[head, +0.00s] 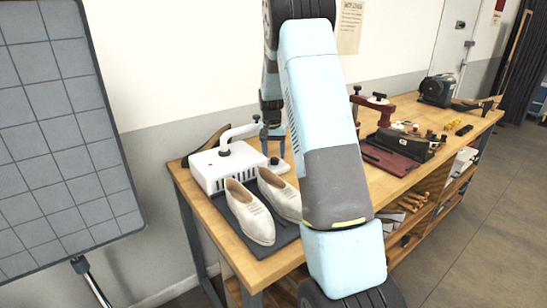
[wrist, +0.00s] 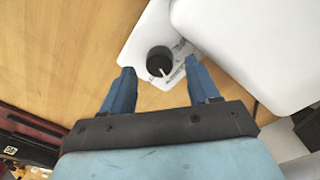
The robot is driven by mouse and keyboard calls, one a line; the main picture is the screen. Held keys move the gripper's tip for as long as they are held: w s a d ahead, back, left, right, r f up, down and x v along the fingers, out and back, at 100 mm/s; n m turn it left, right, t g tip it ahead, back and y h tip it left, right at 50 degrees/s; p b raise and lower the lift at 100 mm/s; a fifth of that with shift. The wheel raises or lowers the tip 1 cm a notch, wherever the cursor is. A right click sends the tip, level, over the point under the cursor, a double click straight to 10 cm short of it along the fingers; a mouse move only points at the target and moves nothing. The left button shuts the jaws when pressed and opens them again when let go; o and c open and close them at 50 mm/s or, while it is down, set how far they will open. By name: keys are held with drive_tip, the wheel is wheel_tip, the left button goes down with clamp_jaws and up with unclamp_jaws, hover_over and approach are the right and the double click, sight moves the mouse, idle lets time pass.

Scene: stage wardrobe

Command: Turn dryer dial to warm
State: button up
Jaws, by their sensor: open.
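The white dryer (head: 209,175) stands on the wooden bench, with a curved white pipe on top and a small red light on its front. In the wrist view a round black dial (wrist: 158,58) with a pale pointer line sits on a white plate (wrist: 137,47). The dial's warm mark cannot be read. My gripper (wrist: 160,70) is open, its two blue fingers either side of the dial and apart from it. In the head view my arm hides the dial.
Cream shoes (head: 249,212) lie on a dark mat in front of the dryer. A dark red clamp tool (head: 376,108) and a black machine (head: 436,90) stand further along the bench (head: 283,262). A tiled grey panel (head: 60,120) stands at the left.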

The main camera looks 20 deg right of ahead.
sight(272, 158)
wheel_tip(272, 158, up, 12)
drive_tip(key=shift+w+a, duration=0.15)
drive_tip(key=shift+a, duration=0.1)
idle(0.6)
drive_tip(key=s+a+r+n+t, duration=0.2)
drive_tip(key=s+a+r, duration=0.4)
drive_tip(key=s, duration=0.4)
drive_tip(key=s+a+r+n+t, duration=0.1)
drive_tip(key=s+a+r, duration=0.3)
drive_tip(key=s+r, duration=0.45)
drive_tip(key=s+a+f+n+t, duration=0.1)
drive_tip(key=s+a, duration=0.2)
drive_tip(key=s, duration=0.7)
drive_tip(key=s+a+f+n+t, duration=0.2)
drive_tip(key=s, duration=0.9)
drive_tip(key=shift+s+a+f+n, duration=0.15)
drive_tip(key=shift+s+a+n, duration=0.15)
drive_tip(key=shift+a, duration=0.1)
